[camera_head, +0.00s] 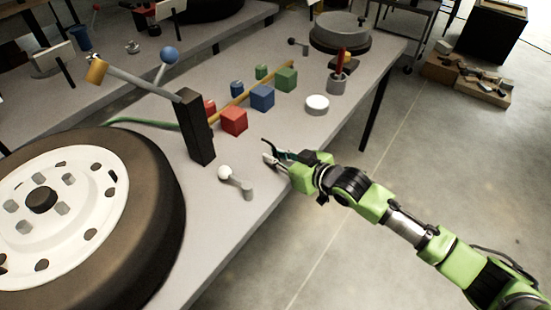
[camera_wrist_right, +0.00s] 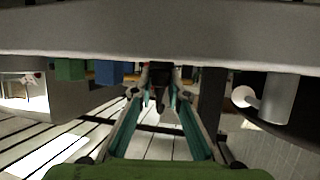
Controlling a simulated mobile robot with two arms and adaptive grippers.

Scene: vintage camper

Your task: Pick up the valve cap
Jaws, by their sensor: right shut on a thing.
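My right gripper (camera_head: 268,153) is low over the bench near its front edge, between the white-knobbed lever and the white round disc. It is shut on a small dark thing, taken to be the valve cap (camera_wrist_right: 159,76), between the fingertips in the right wrist view (camera_wrist_right: 159,88). The cap is too small and dark to make out clearly, and the fingers hide it in the head view. My left gripper is not in view.
A lever with a white knob (camera_head: 225,173) stands left of the gripper. Red (camera_head: 234,121), blue (camera_head: 262,98) and green (camera_head: 286,79) blocks and a white disc (camera_head: 317,103) lie beyond. A large wheel (camera_head: 165,215) fills the left.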

